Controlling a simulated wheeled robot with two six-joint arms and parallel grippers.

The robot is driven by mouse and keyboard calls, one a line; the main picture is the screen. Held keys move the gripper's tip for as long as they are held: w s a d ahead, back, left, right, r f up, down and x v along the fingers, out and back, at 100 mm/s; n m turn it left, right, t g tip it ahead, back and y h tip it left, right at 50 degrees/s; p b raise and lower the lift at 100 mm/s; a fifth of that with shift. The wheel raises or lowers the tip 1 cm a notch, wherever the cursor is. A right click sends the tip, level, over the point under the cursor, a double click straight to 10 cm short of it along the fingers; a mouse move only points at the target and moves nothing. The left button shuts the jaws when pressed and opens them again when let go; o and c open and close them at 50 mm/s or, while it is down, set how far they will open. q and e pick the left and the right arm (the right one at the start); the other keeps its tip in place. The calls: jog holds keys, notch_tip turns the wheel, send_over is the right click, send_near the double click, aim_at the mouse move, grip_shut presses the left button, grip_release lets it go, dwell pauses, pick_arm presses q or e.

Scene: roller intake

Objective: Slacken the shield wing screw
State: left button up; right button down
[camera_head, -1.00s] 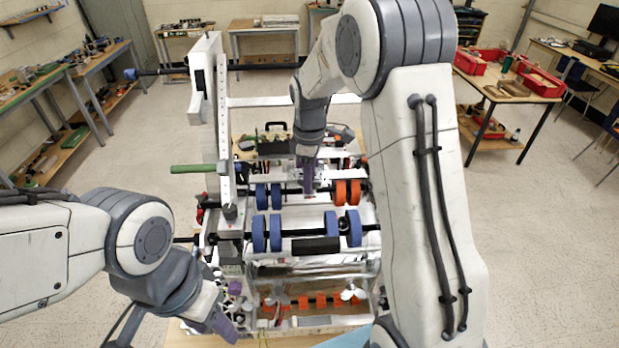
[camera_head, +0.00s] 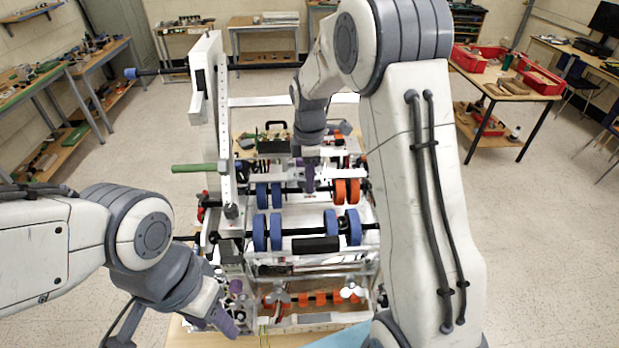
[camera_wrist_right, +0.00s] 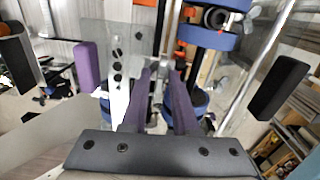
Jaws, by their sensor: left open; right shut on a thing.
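The roller intake is a white frame (camera_head: 222,130) with blue rollers (camera_head: 259,233) and orange rollers (camera_head: 347,191). My right gripper (camera_head: 309,180) reaches down among its bars behind the blue front rollers. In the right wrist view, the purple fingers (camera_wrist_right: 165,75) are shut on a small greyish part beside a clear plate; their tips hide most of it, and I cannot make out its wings. Two pale wing-shaped screws, one left (camera_head: 278,297) and one right (camera_head: 349,290), sit low on the intake's front. My left gripper (camera_head: 230,304) is open at the intake's front left corner.
A green handle (camera_head: 194,168) and a black bar with a blue end (camera_head: 130,73) stick out left of the intake. A toolbox (camera_head: 273,141) stands behind. Side benches and a table with red bins (camera_head: 481,62) stand apart; the floor between is clear.

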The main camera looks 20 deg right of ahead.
jog(key=c, duration=0.9)
grip_release()
jog(key=shift+r, duration=0.1)
notch_tip(320, 180, up, 5)
jog(key=p, duration=0.4)
jog(key=shift+r, duration=0.95)
